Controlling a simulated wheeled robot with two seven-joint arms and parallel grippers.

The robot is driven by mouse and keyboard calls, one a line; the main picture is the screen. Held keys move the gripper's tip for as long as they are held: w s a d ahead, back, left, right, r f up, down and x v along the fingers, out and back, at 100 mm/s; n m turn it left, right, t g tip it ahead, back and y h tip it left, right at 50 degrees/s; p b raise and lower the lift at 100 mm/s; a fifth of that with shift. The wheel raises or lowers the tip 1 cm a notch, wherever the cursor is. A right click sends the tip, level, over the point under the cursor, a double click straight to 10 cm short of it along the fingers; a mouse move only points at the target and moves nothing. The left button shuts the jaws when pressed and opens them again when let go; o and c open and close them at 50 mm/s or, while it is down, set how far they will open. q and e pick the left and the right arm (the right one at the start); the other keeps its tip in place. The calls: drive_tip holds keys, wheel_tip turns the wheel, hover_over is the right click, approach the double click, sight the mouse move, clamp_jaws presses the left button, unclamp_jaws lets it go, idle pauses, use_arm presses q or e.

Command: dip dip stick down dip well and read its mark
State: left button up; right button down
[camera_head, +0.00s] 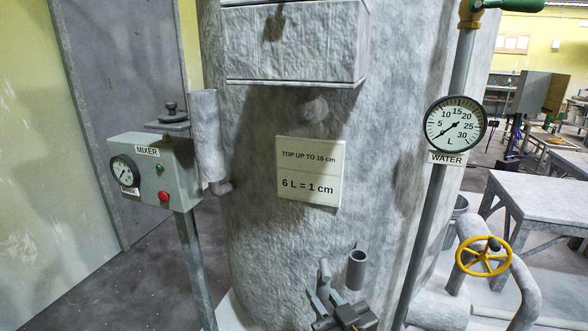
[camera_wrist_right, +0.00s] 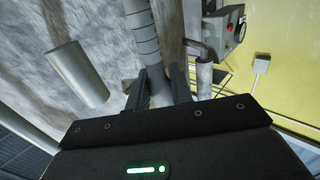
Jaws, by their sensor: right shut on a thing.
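My right gripper (camera_head: 320,298) is low in front of the tank in the head view. It is shut on a thin grey dip stick (camera_head: 324,272), whose upper end shows above the jaws. In the right wrist view the jaws (camera_wrist_right: 160,92) close around the stick (camera_wrist_right: 143,35), which has dark ring marks along it. Its far end runs out of frame. An open-topped grey tube (camera_head: 357,270), apparently the dip well, stands just right of the gripper, apart from the stick. It also shows in the wrist view (camera_wrist_right: 77,75). My left gripper is not in view.
A tank sign (camera_head: 309,172) reads "TOP UP TO 16 cm, 6 L = 1 cm". The mixer box (camera_head: 152,172) with a red button and a tall side tube (camera_head: 206,138) stand left. The water gauge (camera_head: 455,124) and yellow valve wheel (camera_head: 483,256) are right, near a table (camera_head: 540,200).

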drive_tip(key=s+d+f+m+t+h, duration=0.1)
drive_tip(key=d+m+h, duration=0.4)
drive_tip(key=d, duration=1.1)
drive_tip(key=f+h, duration=0.1)
drive_tip(key=h, duration=0.1)
drive_tip(key=shift+s+d+t+h, duration=0.3)
drive_tip(key=shift+s+d, duration=0.05)
drive_tip(key=shift+s, duration=0.05)
drive_tip(key=shift+r, duration=0.1)
